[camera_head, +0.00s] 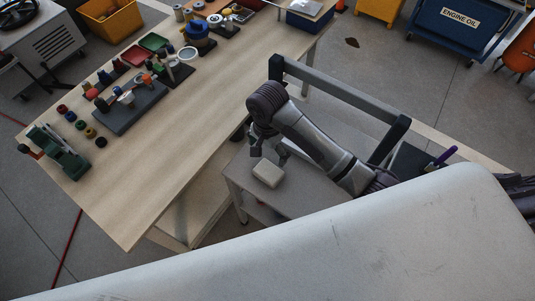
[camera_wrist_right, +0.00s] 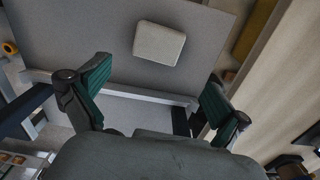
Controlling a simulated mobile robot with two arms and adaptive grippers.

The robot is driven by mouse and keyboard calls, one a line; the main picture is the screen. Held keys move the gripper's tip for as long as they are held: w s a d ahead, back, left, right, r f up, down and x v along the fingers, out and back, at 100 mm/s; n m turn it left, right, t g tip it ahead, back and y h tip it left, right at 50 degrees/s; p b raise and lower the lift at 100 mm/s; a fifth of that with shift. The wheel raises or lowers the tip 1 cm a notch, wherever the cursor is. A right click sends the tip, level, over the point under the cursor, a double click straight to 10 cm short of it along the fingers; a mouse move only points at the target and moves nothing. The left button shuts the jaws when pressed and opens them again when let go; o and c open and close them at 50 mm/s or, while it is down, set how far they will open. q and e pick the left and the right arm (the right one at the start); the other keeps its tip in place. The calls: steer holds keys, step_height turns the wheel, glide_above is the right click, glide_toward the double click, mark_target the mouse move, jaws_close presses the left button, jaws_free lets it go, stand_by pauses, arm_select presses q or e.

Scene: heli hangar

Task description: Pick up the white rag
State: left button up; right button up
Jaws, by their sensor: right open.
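The white rag (camera_head: 267,173) is a small off-white block-shaped folded piece on the top of a grey cart (camera_head: 312,192). In the right wrist view the rag (camera_wrist_right: 159,43) lies flat on the cart's grey top (camera_wrist_right: 105,40), beyond the fingertips and a little right of centre. My right gripper (camera_head: 270,148) is just above and behind the rag in the head view, apart from it. In the wrist view my right gripper (camera_wrist_right: 155,85) has its two green-padded fingers wide apart with nothing between them. My left gripper is not in view.
A long wooden workbench (camera_head: 190,120) stands left of the cart, with a green vise (camera_head: 60,155), coloured trays and several small parts on it. The cart has a raised grey handle frame (camera_head: 340,90). A blue engine oil cart (camera_head: 455,35) stands at the back right.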

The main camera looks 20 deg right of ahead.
steer(key=f, duration=0.2)
glide_above(268, 171)
step_height(268, 171, down, 5)
steer(key=shift+a+f, duration=0.1)
steer(key=shift+f, duration=0.35)
step_height(268, 171, down, 2)
steer(key=shift+f, duration=0.25)
step_height(268, 171, down, 2)
steer(key=shift+f, duration=0.4)
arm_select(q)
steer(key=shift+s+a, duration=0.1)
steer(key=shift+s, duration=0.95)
arm_select(e)
steer(key=c, duration=0.7)
steer(key=shift+r, duration=0.1)
